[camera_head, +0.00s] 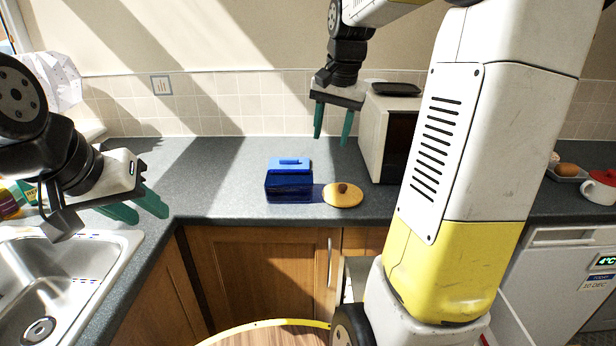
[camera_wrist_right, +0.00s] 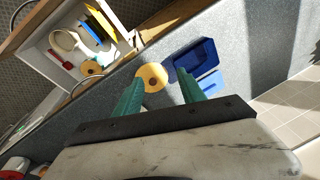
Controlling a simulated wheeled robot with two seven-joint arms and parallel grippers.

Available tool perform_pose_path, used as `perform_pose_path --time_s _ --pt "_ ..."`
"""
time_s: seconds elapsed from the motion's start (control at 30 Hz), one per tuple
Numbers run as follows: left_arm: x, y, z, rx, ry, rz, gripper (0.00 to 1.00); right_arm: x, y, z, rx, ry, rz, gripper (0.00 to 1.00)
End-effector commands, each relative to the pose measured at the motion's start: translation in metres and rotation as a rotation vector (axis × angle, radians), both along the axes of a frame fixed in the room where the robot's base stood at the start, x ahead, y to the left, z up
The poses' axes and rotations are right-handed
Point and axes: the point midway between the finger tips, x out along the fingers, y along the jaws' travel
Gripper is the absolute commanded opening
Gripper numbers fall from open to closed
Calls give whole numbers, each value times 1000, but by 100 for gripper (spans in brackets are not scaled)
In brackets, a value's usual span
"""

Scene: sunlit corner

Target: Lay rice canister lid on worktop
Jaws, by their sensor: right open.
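A round yellow lid with a brown knob (camera_head: 342,195) lies flat on the worktop (camera_head: 235,170). It also shows in the right wrist view (camera_wrist_right: 153,76). Just left of it stands a dark blue box (camera_head: 289,188), open at the top in the wrist view (camera_wrist_right: 194,60). A lighter blue lid with a handle (camera_head: 289,163) lies behind the box. No label shows which lid is the rice canister's. My right gripper (camera_head: 332,140) is open and empty above the worktop behind the yellow lid. My left gripper (camera_head: 150,214) is open and empty near the sink.
A steel sink (camera_head: 90,262) is at the left. A microwave (camera_head: 388,135) stands behind my column. A white drawer (camera_wrist_right: 50,64) with several items, including another round knobbed lid (camera_wrist_right: 92,68), shows in the wrist view. The worktop left of the blue box is clear.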

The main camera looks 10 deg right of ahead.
Motion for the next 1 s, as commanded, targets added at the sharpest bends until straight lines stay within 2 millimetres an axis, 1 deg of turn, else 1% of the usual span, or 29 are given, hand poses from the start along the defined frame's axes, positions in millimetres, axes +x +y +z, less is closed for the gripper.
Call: perform_pose_path --time_s 0.03,0.07,0.1,0.17,0.2,0.3,0.4,0.5,0.6,0.7,1.0 --pt "0 0 0 0 0 0 36 -22 11 9 -6 -39 60 47" --pt "0 0 0 0 0 0 36 -34 16 12 -9 -60 95 47" --pt "0 0 0 0 0 0 36 -49 24 15 -14 -88 143 47" --pt "0 0 0 0 0 0 36 -73 34 17 -22 -130 213 47" --pt "0 0 0 0 0 0 36 -88 41 17 -28 -159 258 47" --pt "0 0 0 0 0 0 36 -125 56 13 -46 -229 368 47" --pt "0 0 0 0 0 0 36 -156 68 4 -64 -289 463 47" --pt "0 0 0 0 0 0 36 -178 76 -5 -78 -335 531 47" --pt "0 0 0 0 0 0 36 -191 80 -12 -90 -363 573 47" --pt "0 0 0 0 0 0 36 -196 82 -15 -95 -375 592 47" --pt "0 0 0 0 0 0 36 -196 82 -16 -96 -376 594 47"
